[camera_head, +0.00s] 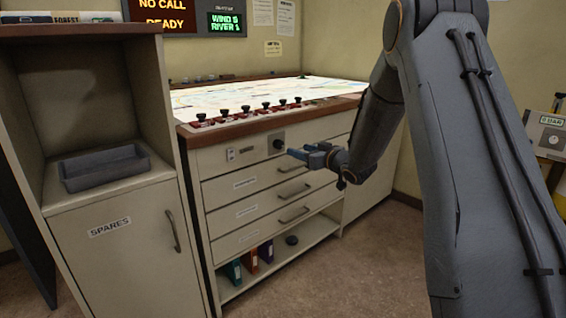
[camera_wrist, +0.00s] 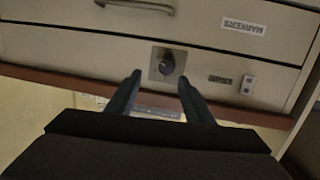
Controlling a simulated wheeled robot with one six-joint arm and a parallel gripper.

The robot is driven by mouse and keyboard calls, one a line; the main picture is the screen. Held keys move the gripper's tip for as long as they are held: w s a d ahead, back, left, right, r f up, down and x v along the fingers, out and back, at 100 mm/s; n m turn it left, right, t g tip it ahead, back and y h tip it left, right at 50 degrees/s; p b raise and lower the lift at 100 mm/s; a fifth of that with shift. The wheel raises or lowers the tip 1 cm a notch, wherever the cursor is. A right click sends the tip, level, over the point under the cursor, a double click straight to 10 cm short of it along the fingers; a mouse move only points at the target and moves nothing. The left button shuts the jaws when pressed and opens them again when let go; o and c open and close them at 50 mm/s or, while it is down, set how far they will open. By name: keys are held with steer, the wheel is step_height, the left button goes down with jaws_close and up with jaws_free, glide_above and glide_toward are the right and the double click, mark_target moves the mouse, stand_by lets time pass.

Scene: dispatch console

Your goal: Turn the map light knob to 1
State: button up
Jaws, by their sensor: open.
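The map light knob (camera_head: 278,144) is a dark round knob on a grey square plate, on the top front panel of the map console. In the wrist view the knob (camera_wrist: 167,67) shows upside down, just beyond and between my fingertips. My gripper (camera_head: 300,153) is open and empty, in front of the panel and a little right of the knob. In the wrist view my gripper's two dark fingers (camera_wrist: 160,77) point at the plate, apart from the knob as far as I can tell. The number it points to is too small to read.
Drawers with bar handles (camera_head: 294,190) lie below the panel, one labelled MARKERS (camera_wrist: 245,25). A small switch plate (camera_head: 231,154) is left of the knob. Red clips with black knobs (camera_head: 245,110) line the map edge. A SPARES cabinet (camera_head: 120,240) stands at left.

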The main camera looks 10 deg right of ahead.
mark_target(281, 146)
steer(key=shift+w+a+f+n+y+b, duration=0.25)
steer(key=shift+w+a+y+b, duration=0.25)
steer(key=shift+w+a, duration=0.6)
steer(key=shift+w+a+f+n+y+b, duration=0.2)
steer(key=shift+w+a+y+b, duration=0.25)
steer(key=shift+w, duration=1.1)
steer(key=shift+w+a+f+n+y+b, duration=0.15)
steer(key=shift+w+a+f+y+b, duration=0.3)
steer(key=shift+w+a, duration=0.7)
steer(key=shift+w+d+r, duration=0.2)
steer(key=c, duration=1)
steer(key=shift+c, duration=0.2)
